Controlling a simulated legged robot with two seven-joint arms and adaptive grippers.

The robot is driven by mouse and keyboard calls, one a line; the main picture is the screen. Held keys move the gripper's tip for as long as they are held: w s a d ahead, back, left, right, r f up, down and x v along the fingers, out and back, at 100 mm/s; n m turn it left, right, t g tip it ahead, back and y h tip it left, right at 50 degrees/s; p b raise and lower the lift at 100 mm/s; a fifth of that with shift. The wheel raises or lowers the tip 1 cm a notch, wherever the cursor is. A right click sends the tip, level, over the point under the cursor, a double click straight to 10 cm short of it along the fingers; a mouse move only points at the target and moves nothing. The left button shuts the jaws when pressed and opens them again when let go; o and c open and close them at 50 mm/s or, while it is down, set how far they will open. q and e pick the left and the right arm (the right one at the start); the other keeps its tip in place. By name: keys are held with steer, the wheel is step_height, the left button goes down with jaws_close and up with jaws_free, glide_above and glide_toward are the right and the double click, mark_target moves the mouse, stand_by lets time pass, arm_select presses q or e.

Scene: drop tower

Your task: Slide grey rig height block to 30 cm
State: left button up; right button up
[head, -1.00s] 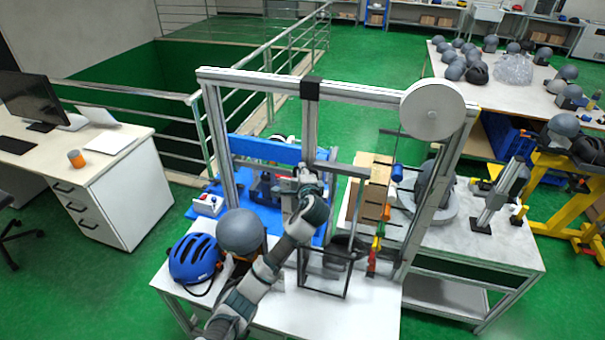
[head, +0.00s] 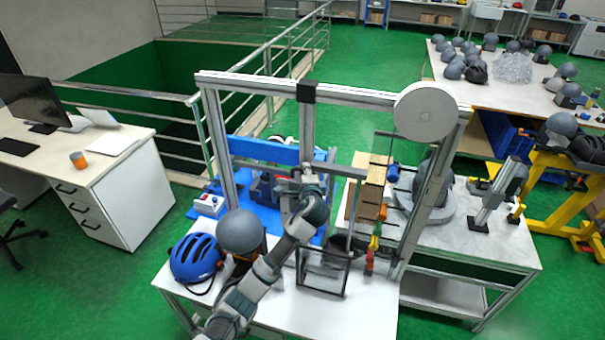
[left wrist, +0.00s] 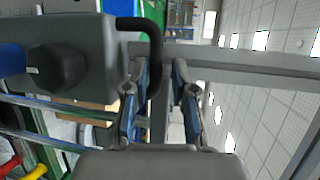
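The grey rig (head: 414,185) is a tall metal frame with a top beam and a middle column. A grey height block (left wrist: 80,65) with a black bent handle (left wrist: 155,50) and dark round knob fills the upper left of the left wrist view. In the head view my left gripper (head: 312,180) is at the middle column, and the arm hides much of the block. In the left wrist view the gripper (left wrist: 160,95) has its fingers apart, with the handle's end between them. I cannot tell if they touch it. My right gripper is not visible. The height in centimetres is not readable.
A blue helmet (head: 195,258) and a grey headform (head: 240,232) stand left of my arm on the white table (head: 365,315). A round white wheel (head: 426,112) sits at the frame's top right. A notched wooden strip (head: 375,182) stands inside the frame.

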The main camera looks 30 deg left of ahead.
arm_select(q)
steer(key=shift+w+d+f, duration=0.1)
steer(key=shift+w+d, duration=0.05)
steer(key=shift+w, duration=0.05)
steer(key=shift+s, duration=0.1)
steer(key=v, duration=1.2)
steer(key=shift+d, duration=0.25)
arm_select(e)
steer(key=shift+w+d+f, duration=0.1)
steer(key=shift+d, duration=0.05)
arm_select(q)
steer(key=shift+a, duration=0.25)
